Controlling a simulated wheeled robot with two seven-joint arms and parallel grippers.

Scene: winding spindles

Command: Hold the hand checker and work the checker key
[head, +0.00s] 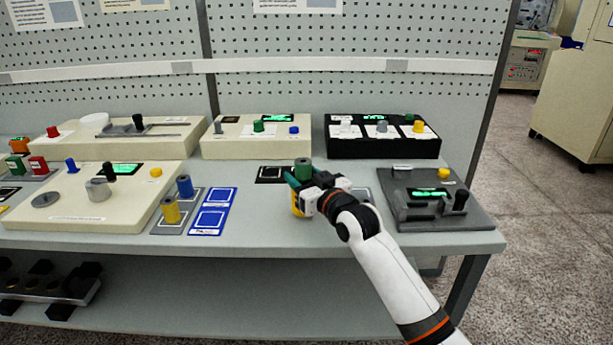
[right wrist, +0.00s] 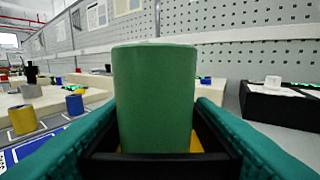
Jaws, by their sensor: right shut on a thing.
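My right gripper (head: 298,185) is shut on an upright green cylinder (head: 303,167) with a yellow part (head: 298,209) below it, near the bench's front middle. In the right wrist view the green cylinder (right wrist: 154,98) fills the space between the teal fingers, with a little yellow behind its lower edge. I cannot tell for certain whether this green-and-yellow piece is the hand checker; no separate key on it can be made out. Its lower part is mostly hidden by the gripper. My left gripper is not in view.
A dark grey device (head: 397,208) with a green display and yellow knob stands right of my gripper. A black box (head: 343,149) and cream box (head: 215,151) stand behind.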

